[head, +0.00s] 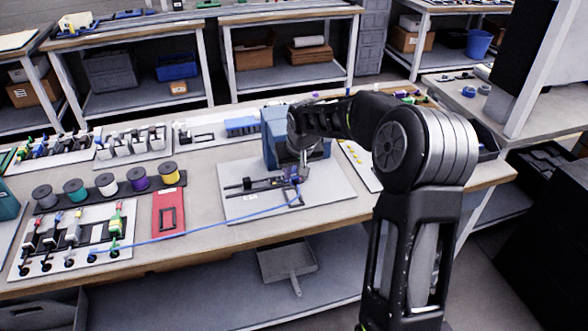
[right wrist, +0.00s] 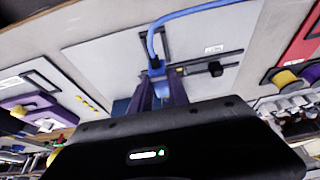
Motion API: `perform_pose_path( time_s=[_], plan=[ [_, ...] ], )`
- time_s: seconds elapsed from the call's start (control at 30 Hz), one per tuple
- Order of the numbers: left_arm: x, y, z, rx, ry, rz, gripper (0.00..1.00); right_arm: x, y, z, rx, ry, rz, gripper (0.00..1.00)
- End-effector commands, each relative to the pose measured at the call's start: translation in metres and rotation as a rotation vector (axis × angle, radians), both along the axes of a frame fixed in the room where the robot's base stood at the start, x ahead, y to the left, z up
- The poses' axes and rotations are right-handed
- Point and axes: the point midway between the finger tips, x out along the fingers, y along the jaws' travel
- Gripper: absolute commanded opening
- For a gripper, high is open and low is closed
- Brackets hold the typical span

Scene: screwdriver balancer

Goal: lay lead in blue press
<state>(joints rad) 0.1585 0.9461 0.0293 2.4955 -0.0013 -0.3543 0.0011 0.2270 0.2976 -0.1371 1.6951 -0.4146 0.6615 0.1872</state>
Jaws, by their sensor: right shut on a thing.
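The blue lead (head: 215,226) runs along the bench from the row of small stands at the left to the white board, then bends up to my right gripper (head: 293,174). In the right wrist view the lead (right wrist: 190,12) curves down to its end between the fingers of my right gripper (right wrist: 160,84), which is shut on it. The blue press (head: 274,134) stands at the back of the white board (head: 325,196), partly hidden by my right arm. The gripper is in front of the press, above a black bar fixture (head: 246,186). My left gripper is out of view.
A red plate (head: 168,211) with a black frame lies left of the board. Coloured spools (head: 138,179) stand behind it, and stands with small parts (head: 73,232) are at the far left.

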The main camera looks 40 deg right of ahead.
Motion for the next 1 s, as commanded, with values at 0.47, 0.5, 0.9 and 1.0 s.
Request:
perform_pose_path(
  time_s=[0.47, 0.5, 0.9, 1.0],
  plan=[
    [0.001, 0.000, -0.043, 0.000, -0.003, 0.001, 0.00, 0.000, 0.000, -0.057, 0.000, 0.000, 0.000, 0.00],
    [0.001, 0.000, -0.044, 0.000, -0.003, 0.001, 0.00, 0.000, 0.000, -0.059, 0.000, 0.000, 0.000, 0.00],
    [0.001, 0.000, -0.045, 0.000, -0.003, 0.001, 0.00, 0.000, 0.000, -0.060, 0.000, 0.000, 0.000, 0.00],
    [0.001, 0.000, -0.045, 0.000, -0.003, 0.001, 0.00, 0.000, 0.000, -0.060, 0.000, 0.000, 0.000, 0.00]
  ],
)
